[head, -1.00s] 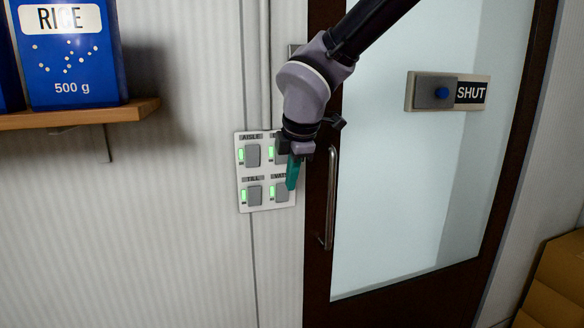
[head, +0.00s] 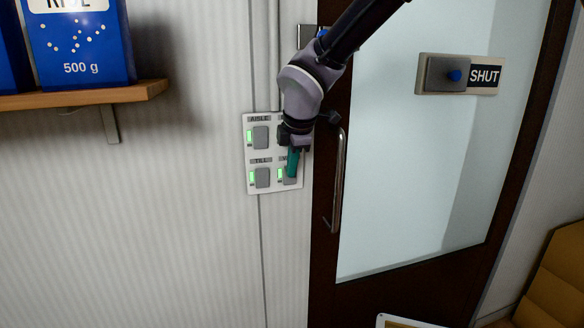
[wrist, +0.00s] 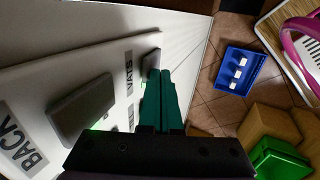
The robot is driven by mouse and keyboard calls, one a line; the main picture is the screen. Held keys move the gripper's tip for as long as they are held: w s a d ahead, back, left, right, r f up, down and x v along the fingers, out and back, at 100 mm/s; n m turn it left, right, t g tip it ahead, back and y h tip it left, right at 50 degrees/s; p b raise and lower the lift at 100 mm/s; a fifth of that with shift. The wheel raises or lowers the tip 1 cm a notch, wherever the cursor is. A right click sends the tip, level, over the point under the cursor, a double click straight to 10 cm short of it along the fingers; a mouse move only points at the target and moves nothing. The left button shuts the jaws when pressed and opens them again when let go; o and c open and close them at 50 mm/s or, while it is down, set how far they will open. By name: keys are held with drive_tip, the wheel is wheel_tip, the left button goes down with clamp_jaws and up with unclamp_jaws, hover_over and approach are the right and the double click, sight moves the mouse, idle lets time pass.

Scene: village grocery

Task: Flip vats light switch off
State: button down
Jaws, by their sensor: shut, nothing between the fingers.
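The white switch panel (head: 274,152) is on the wall left of the door. Its lower right switch, the vats light switch (head: 290,182), is a grey rocker with a lit green indicator (head: 280,175) and is partly hidden by my fingers. In the wrist view the vats switch (wrist: 151,64) sits just beyond the fingertips, beside the VATS label (wrist: 129,72). My gripper (head: 292,174) is shut and empty, its teal fingers pointing at that switch. The fingers also fill the middle of the wrist view (wrist: 162,75). I cannot tell whether the tips touch the rocker.
The AISLE switch (head: 261,137) and TILL switch (head: 262,178) show lit green indicators. The BACK switch (wrist: 80,108) is close to my wrist. A door handle (head: 338,180) stands just right of the panel. A shelf (head: 60,99) with rice boxes is at upper left.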

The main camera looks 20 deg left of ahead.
drive_tip(key=shift+w+a, duration=0.15)
drive_tip(key=shift+w, duration=0.05)
drive_tip(key=shift+r, duration=0.15)
drive_tip(key=shift+r, duration=0.7)
